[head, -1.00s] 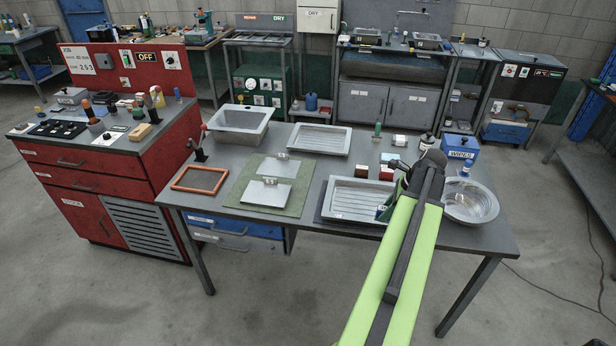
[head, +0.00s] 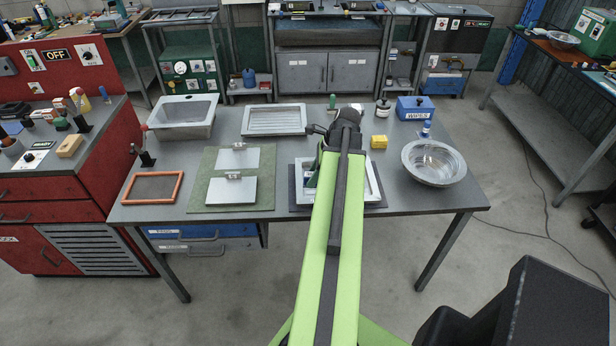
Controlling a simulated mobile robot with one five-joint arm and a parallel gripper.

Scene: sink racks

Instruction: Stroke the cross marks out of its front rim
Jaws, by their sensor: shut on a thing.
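A pale metal tray (head: 373,187) lies on a dark mat (head: 379,206) at the front of the table, right of centre. My green arm crosses over it and hides its middle and much of its front rim. No cross marks can be made out at this size. My gripper (head: 314,172) is over the left part of the tray, mostly hidden behind my arm. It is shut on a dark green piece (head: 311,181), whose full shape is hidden. I cannot tell whether that piece touches the tray.
Left on the table (head: 250,214) are a green mat (head: 196,192) with two metal plates, an orange frame (head: 178,190) and a deep basin (head: 215,120). Behind is a ribbed tray (head: 274,107). Right are a yellow block (head: 379,142), a blue wipes box (head: 415,101) and a round bowl (head: 455,166).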

